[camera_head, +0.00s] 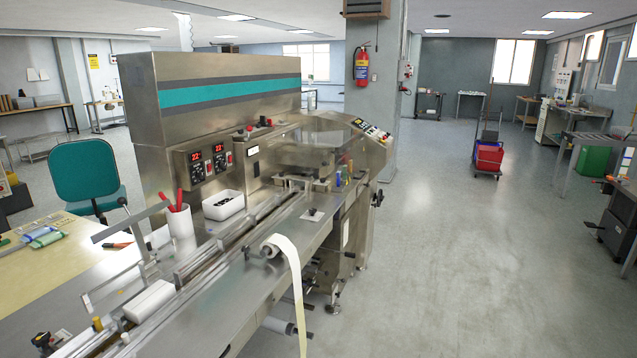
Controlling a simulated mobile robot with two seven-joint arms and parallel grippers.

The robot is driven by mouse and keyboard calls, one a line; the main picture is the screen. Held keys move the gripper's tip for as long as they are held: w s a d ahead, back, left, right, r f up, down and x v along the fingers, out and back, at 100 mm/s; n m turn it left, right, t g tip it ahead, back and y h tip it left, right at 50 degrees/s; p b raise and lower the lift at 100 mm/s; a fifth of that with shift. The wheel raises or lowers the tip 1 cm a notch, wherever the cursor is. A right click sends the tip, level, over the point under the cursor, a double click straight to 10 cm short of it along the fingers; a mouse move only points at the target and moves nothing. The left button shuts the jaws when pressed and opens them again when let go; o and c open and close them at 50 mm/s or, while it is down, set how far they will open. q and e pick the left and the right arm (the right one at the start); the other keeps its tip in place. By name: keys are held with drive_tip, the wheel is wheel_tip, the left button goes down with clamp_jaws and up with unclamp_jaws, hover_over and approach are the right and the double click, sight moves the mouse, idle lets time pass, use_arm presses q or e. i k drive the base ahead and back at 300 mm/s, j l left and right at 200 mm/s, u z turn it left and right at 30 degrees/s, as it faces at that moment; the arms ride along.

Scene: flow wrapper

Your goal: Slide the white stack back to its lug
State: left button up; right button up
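A white block, which looks like the white stack (149,301), lies lengthwise in the metal infeed channel (232,252) of the flow wrapper at the lower left. Small upright metal pieces stand along the channel near it. I cannot tell which one is its lug, or how wide any gap between them is. Neither of my grippers shows in this view.
The wrapper's steel housing (215,95) rises behind the channel. A white cup with red-handled tools (181,221) and a white bin (222,205) stand behind the rails. A paper roll (278,247) hangs its strip over the front edge.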

sight(141, 309)
drive_tip(key=i+l+u, duration=0.15)
drive_tip(key=l, duration=0.25)
drive_tip(key=i+l+u, duration=0.15)
drive_tip(key=l, duration=0.25)
drive_tip(key=l+u, duration=0.15)
drive_tip(key=l, duration=0.3)
drive_tip(key=i+l+u, duration=0.15)
drive_tip(key=l, duration=0.3)
